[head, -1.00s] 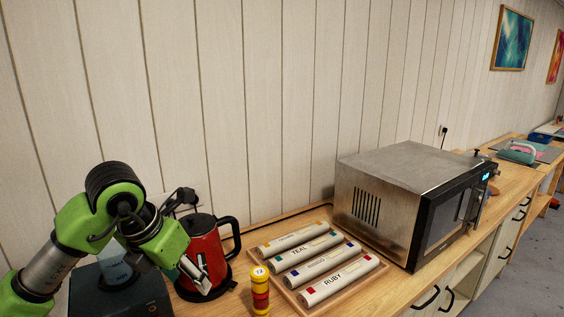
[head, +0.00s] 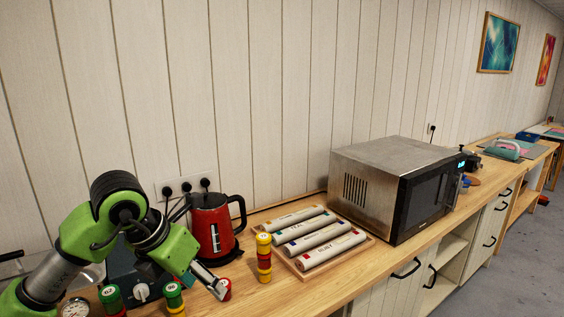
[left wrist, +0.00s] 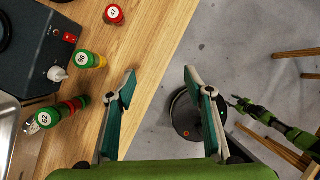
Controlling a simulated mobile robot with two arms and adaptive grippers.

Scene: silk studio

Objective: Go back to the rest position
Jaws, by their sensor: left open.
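My left gripper (head: 215,285) hangs low at the front of the counter in the head view, beside a small red-capped spool (head: 225,289). In the left wrist view my left gripper (left wrist: 160,83) is open, its two teal-padded fingers wide apart with nothing between them. The fingers straddle the counter edge, with grey floor showing beneath. My right arm shows small at the right of the left wrist view, its gripper (left wrist: 238,103) over the floor; its jaw opening is too small to tell. The right gripper is outside the head view.
Stacked spools (head: 264,258), a red kettle (head: 212,228), a tray (head: 306,278) of labelled rolls and a microwave (head: 380,185) stand on the counter (head: 335,285). Green-topped spools (left wrist: 86,60) sit by a dark box (left wrist: 40,55).

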